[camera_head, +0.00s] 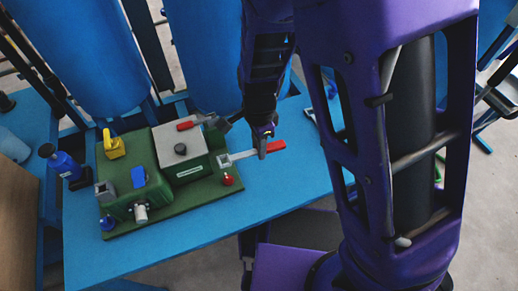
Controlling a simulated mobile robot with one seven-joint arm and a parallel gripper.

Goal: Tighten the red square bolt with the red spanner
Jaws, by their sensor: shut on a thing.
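The red spanner has a red handle (277,146), a pale shaft and a square grey head (224,160). My gripper (263,150) is shut on it around the join of shaft and handle. The spanner points left, with its head by the right side of the green machine (183,165). A small red piece (228,180) stands on the machine's green base, just below the spanner head in the picture and apart from it. It may be the red bolt; its shape is too small to tell. The spanner head's height above the base cannot be told.
The green base sits on a blue table (170,232). It also bears a red-handled part (187,125), a yellow part (114,145) and a blue block (139,177). A blue bottle (64,164) stands left. Large blue cylinders (80,55) rise behind. The table's front is clear.

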